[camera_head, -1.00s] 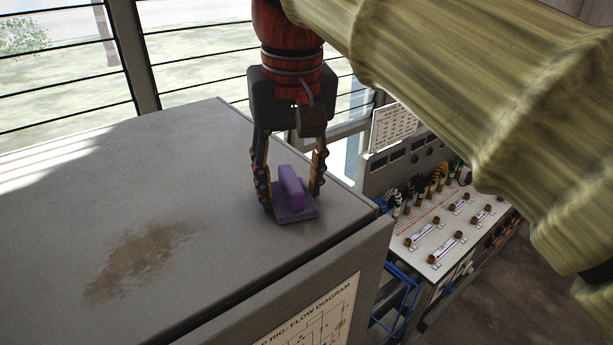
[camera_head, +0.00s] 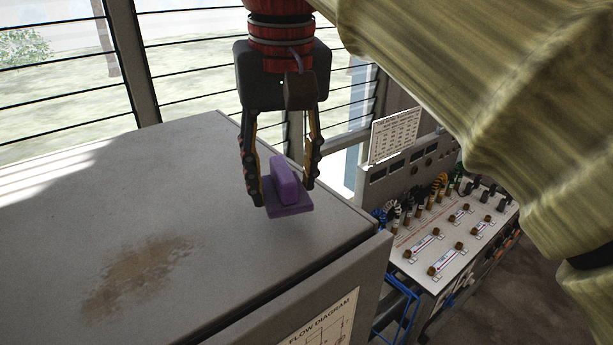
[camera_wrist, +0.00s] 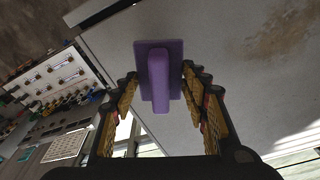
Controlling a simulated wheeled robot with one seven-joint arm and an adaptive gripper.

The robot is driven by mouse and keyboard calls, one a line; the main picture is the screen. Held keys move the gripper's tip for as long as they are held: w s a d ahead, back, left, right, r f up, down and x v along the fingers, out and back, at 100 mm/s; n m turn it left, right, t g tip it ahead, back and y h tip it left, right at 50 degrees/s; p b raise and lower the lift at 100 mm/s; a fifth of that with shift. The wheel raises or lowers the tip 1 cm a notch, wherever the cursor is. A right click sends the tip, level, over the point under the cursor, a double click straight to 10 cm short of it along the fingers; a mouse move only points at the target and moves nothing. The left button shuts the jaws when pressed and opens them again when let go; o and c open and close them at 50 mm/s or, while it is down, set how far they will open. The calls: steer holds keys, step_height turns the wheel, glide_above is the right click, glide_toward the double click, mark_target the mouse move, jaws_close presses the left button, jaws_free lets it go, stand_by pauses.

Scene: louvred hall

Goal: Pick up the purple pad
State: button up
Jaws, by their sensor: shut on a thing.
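The purple pad (camera_head: 285,183) is a flat plate with a raised bar handle. It is between the fingers of my gripper (camera_head: 284,192), which is shut on it. The pad appears a little above the grey cabinet top (camera_head: 200,240) and slightly tilted. In the wrist view the pad (camera_wrist: 159,75) sits between the two fingertips of my gripper (camera_wrist: 161,77), with its handle toward the camera. The exact contact of the fingers with the pad is hard to see.
The cabinet top has a brown stain (camera_head: 140,275) and is otherwise clear. A control panel (camera_head: 450,235) with knobs and cables stands lower to the right, with a printed sign (camera_head: 395,135) behind it. Louvred windows (camera_head: 190,65) are behind the cabinet.

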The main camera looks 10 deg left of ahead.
steer(key=s+a+r+p, duration=0.1)
steer(key=s+a+r, duration=0.1)
steer(key=s+r, duration=0.2)
steer(key=s+a+r, duration=0.2)
steer(key=s+r, duration=0.2)
steer(key=s, duration=0.4)
steer(key=shift+a+r+p, duration=0.25)
steer(key=shift+r+p, duration=0.05)
steer(key=shift+p, duration=0.05)
steer(key=o, duration=0.6)
steer(key=c, duration=0.5)
